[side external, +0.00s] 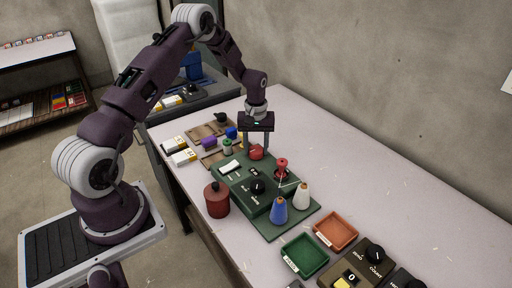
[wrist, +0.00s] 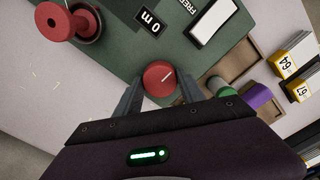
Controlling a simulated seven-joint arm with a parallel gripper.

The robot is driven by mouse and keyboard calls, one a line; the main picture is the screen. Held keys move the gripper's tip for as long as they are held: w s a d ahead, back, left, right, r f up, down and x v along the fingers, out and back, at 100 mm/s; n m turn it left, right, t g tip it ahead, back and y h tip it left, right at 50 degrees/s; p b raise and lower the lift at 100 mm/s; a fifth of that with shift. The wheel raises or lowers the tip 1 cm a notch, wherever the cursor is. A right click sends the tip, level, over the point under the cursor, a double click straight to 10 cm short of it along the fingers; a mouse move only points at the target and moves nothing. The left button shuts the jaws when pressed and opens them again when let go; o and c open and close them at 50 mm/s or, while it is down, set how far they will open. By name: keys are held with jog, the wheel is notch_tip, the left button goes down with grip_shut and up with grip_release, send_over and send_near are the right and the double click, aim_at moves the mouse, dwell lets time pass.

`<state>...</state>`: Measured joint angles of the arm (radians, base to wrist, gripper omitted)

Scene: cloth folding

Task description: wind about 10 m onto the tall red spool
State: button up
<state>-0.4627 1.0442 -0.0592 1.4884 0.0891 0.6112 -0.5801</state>
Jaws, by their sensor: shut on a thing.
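A red spool (side external: 282,166) stands upright on the green winder board (side external: 311,217), near a blue cone (side external: 279,211) and a white cone (side external: 302,196). It also shows at the upper left of the wrist view (wrist: 54,22). My gripper (side external: 256,153) points down at the far part of the board. A display (wrist: 150,21) beside the knob reads 0 m. A white plate (wrist: 213,22) lies next to the word FREE.
A black dial (side external: 258,186) sits on the board, and a dark red pot (side external: 217,200) stands at its left. Green (side external: 305,272) and orange (side external: 352,232) trays lie in front. Small coloured items and yellow-white boxes (side external: 183,157) stand behind.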

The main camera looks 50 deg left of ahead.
aim_at(256, 149)
jog(key=m, duration=0.4)
jog(key=shift+m, duration=2.6)
jog(key=o, duration=1.4)
jog(key=shift+c, duration=0.2)
notch_tip(256, 149, up, 7)
jog(key=shift+r, duration=0.1)
